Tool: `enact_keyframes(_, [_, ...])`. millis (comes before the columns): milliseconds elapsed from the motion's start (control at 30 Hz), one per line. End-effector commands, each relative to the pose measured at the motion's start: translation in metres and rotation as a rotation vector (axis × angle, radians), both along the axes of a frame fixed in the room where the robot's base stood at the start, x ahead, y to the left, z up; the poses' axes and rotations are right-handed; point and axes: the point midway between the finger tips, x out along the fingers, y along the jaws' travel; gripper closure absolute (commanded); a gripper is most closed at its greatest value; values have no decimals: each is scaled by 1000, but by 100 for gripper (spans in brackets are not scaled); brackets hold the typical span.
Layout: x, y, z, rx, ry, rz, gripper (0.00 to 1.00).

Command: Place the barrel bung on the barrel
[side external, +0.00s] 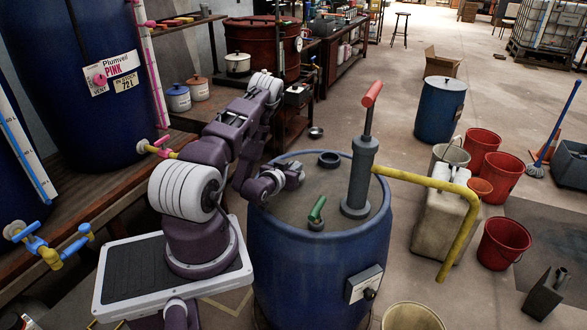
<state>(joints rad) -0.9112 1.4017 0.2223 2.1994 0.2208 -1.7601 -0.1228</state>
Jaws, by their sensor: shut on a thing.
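The barrel (312,262) is a large blue drum with a grey-brown top, standing upright in the middle of the side external view. A dark round collar (330,159) sits at the back of its top. My gripper (297,176) is low over the left part of the barrel top, left of and nearer than the collar. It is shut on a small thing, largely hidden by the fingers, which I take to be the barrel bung. Its shape, and whether it touches the barrel top, I cannot tell.
A grey pump (360,177) with a red handle (372,93) and a yellow spout pipe (440,184) rises from the barrel's right side. A green-handled fitting (316,212) stands near the front. Red buckets (503,242) and a pale canister (441,225) stand right. A bench with blue vats (75,90) is left.

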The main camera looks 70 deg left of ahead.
Motion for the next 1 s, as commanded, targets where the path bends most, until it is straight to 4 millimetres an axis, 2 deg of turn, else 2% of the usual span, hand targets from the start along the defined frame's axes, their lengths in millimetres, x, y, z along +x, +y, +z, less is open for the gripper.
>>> enact_keyframes(233, [0,0,-3,-1,1,0,100])
enact_keyframes(267, [0,0,-3,-1,1,0,78])
enact_keyframes(333, [0,0,-3,-1,1,0,65])
enact_keyframes(367, [0,0,-3,-1,1,0,62])
enact_keyframes(700, [0,0,1,0,0,0,62])
enact_keyframes(967, [-35,-35,14,-7,5,3,62])
enact_keyframes(1000, [-34,-34,27,1,0,1,62])
